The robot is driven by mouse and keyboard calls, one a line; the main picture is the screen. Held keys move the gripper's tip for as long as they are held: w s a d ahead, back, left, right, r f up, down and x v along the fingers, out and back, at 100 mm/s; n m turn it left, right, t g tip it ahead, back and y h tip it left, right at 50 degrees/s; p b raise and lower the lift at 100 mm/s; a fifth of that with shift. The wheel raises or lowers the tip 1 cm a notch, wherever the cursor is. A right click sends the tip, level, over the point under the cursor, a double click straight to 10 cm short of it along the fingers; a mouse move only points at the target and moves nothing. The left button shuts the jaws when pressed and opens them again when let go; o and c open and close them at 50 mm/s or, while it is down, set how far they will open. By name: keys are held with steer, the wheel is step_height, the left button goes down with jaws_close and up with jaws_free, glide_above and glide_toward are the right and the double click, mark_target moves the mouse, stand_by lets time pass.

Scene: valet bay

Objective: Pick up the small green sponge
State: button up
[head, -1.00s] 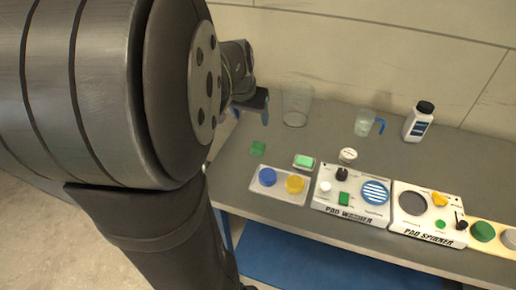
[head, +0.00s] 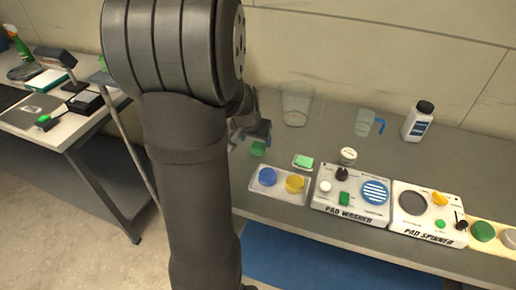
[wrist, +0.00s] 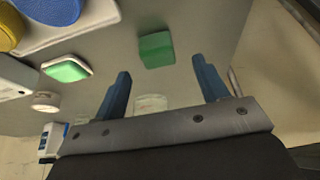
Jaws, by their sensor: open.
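A small green sponge-like block (head: 257,149) lies on the grey bench, left of a white dish (head: 294,163) that holds a lighter green pad (head: 304,161). In the wrist view the green block (wrist: 156,50) sits just beyond and between my blue fingertips, not touching them. The lighter green pad also shows in the wrist view (wrist: 66,70), to the left. My gripper (wrist: 162,70) is open and empty. In the head view my gripper (head: 258,133) is partly hidden behind my arm, close to the green block.
A tray with blue (head: 267,175) and yellow (head: 294,184) round pads stands in front. The pad washer (head: 352,200) and pad spinner (head: 430,213) are to the right. A clear container (head: 296,107), measuring jug (head: 364,122) and white bottle (head: 418,122) stand behind. A second table (head: 62,137) is left.

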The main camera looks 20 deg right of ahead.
mark_target(257, 146)
steer(key=shift+s+x, duration=0.2)
steer(key=shift+x, duration=2.4)
steer(key=shift+c, duration=0.2)
steer(key=c, duration=1)
